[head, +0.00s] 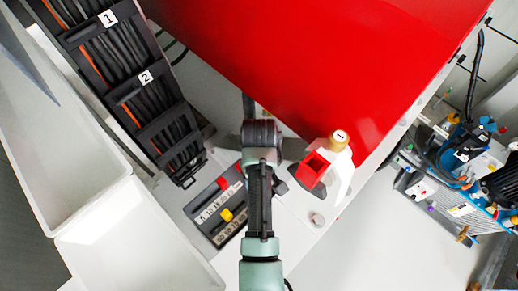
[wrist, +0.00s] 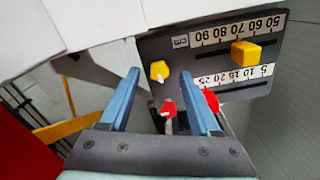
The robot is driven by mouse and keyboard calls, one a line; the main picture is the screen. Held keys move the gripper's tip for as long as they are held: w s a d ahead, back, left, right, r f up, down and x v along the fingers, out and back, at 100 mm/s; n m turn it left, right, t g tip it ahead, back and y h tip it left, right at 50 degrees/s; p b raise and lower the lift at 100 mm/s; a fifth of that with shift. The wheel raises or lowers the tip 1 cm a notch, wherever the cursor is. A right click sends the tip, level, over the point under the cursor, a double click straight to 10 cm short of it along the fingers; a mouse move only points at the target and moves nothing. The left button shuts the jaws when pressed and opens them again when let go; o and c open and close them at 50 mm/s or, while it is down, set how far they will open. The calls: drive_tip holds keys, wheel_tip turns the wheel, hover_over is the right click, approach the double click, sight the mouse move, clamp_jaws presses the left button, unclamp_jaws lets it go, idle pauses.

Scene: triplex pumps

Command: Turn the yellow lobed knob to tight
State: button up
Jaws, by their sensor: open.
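The yellow lobed knob (wrist: 159,71) sits at the left edge of a dark panel (wrist: 160,46) in the wrist view. My gripper (wrist: 159,75) is open, and its two blue fingers appear on either side of the knob with gaps. I cannot tell how deep the fingertips reach or whether they touch anything. A red knob (wrist: 168,107) shows nearer, also between the fingers. In the head view my arm covers this area, so the yellow lobed knob does not show there.
The panel carries a cm scale, a yellow block slider (wrist: 245,53) and a red slider (wrist: 210,100) beside my right finger. In the head view, a red and white holder (head: 318,168) stands right of my arm, white bins (head: 130,245) lie left, and a large red cover (head: 330,60) is above.

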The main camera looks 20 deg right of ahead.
drive_tip(key=shift+w+f, duration=0.1)
drive_tip(key=shift+f, duration=0.85)
clamp_jaws()
